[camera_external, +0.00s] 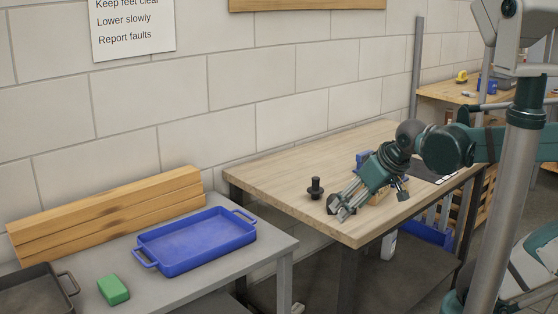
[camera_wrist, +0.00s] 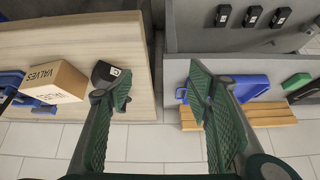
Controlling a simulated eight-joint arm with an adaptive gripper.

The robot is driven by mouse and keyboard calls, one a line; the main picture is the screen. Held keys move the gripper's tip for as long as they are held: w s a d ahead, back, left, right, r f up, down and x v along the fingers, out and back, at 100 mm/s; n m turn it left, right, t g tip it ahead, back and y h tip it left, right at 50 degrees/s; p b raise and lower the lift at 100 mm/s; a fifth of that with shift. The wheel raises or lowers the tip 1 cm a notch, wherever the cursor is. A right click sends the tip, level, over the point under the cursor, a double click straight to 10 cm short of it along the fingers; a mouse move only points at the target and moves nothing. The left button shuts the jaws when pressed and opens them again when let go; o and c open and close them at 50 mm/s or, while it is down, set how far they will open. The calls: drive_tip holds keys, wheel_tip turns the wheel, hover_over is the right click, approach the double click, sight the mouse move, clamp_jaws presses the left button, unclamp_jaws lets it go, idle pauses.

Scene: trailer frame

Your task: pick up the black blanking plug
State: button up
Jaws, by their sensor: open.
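A black, knob-shaped piece (camera_external: 316,188) with a wide foot stands upright on the wooden table (camera_external: 285,170); it looks like the blanking plug.
A cardboard box marked VALVES (camera_wrist: 55,82) and a blue object (camera_wrist: 12,84) are on the wooden table. A grey table to the left holds a blue tray (camera_external: 197,241), a green block (camera_external: 113,290), a dark pan (camera_external: 38,292) and wooden boards (camera_external: 110,215). A gap separates the tables.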

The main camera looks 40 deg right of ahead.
drive_tip(key=w+d+r+m+g+h+p, duration=0.1)
drive_tip(key=w+d+r+m+p, duration=0.1)
drive_tip(key=w+r+m+p, duration=0.3)
drive_tip(key=w+d+g+p, duration=0.1)
drive_tip(key=w+d+p, duration=0.25)
drive_tip(key=w, duration=0.35)
drive_tip(key=m+g+h+p, duration=0.2)
drive_tip(key=m+p, duration=0.4)
drive_tip(key=p, duration=0.4)
approach(316, 178)
drive_tip(key=f, duration=0.2)
drive_tip(key=shift+w+d+f+m+h+p, duration=0.3)
drive_tip(key=shift+w+f+p, duration=0.2)
drive_tip(key=shift+f+p, duration=0.15)
drive_tip(key=shift+f, duration=0.1)
drive_tip(key=shift+x, duration=1.2)
drive_tip(key=shift+f, duration=0.1)
drive_tip(key=shift+x, duration=2.5)
drive_tip(key=shift+s, duration=0.1)
drive_tip(key=shift+c, duration=0.4)
drive_tip(key=shift+b, duration=0.3)
drive_tip(key=c, duration=1.2)
